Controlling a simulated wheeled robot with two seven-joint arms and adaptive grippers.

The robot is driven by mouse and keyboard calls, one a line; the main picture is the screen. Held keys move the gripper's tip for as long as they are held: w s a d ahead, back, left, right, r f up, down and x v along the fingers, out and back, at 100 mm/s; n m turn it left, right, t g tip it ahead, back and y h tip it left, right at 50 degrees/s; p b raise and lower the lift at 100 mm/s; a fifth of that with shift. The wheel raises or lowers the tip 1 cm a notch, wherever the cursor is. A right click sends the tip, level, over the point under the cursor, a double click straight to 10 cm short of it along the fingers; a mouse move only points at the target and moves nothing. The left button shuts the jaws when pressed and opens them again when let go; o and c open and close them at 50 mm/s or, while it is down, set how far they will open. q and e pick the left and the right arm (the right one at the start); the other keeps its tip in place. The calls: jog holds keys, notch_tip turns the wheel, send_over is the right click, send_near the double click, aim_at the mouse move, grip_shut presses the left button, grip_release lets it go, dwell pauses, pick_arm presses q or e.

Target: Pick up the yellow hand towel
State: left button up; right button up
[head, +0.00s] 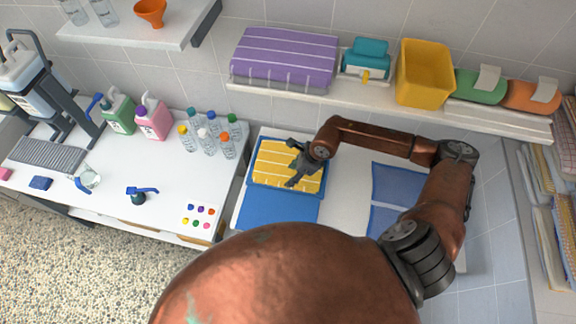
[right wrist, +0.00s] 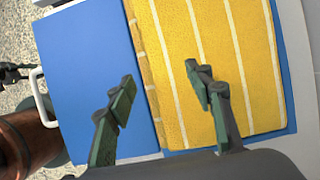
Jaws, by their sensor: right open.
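My right gripper (head: 294,180) is over the towel's right part in the head view. In the right wrist view my right gripper (right wrist: 160,82) is open and empty. One finger shows over the towel and the other over the blue surface beside its folded edge. I cannot tell the height above the towel. My left gripper is not in the head view.
Several bottles (head: 207,140) stand to the left. A shelf above holds a folded purple towel (head: 285,57) and a yellow bin (head: 424,75). Blue panels (head: 395,185) lie on the right, partly behind my arm.

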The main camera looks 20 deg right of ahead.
aim_at(286, 178)
jog(key=x, duration=0.2)
jog(key=b+x, duration=0.1)
jog(key=shift+w+f, duration=0.3)
jog(key=shift+w, duration=0.1)
jog(key=shift+a+f+b, duration=0.25)
jog(key=shift+f+b, duration=0.05)
jog(key=shift+f, duration=0.2)
jog(key=c, duration=1.2)
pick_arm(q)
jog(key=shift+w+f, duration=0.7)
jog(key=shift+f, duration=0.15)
pick_arm(e)
grip_shut()
